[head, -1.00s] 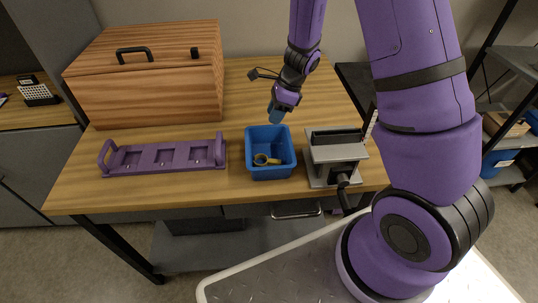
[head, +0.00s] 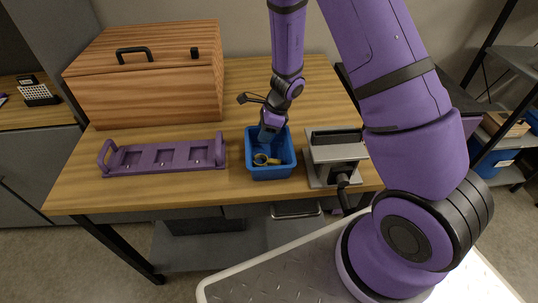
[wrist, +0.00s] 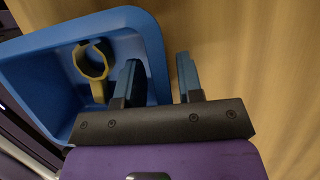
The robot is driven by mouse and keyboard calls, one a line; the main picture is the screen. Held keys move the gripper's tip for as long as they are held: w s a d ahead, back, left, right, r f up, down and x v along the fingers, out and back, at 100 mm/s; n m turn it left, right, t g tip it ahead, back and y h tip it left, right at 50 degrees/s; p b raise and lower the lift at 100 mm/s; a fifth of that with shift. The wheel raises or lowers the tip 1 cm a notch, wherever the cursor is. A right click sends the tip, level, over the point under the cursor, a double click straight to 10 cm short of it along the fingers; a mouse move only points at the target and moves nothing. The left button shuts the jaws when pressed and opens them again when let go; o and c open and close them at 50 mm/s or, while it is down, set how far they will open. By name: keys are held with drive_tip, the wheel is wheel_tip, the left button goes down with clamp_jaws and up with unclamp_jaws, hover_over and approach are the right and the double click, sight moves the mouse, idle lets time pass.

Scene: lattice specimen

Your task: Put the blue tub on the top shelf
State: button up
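The blue tub (head: 270,170) stands upright on the wooden table in the head view, between a purple rack and a grey device. A yellow ring-ended tool (wrist: 93,65) lies inside it. My gripper (head: 268,134) is at the tub's far wall, pointing down. In the wrist view, my gripper (wrist: 158,65) is open, with one finger inside the tub (wrist: 40,85) and the other outside, around its wall. I see a gap between the fingers, and cannot tell whether either touches the wall. A dark shelving rack (head: 518,58) stands at the right; its top is out of view.
The purple rack (head: 165,170) is left of the tub, and the grey device (head: 335,172) is close on its right. A wooden box (head: 150,85) fills the back left. Another blue bin (head: 494,156) sits on the rack. Table behind the tub is clear.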

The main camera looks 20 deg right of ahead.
drive_tip(key=shift+f, duration=0.15)
clamp_jaws()
idle(0.4)
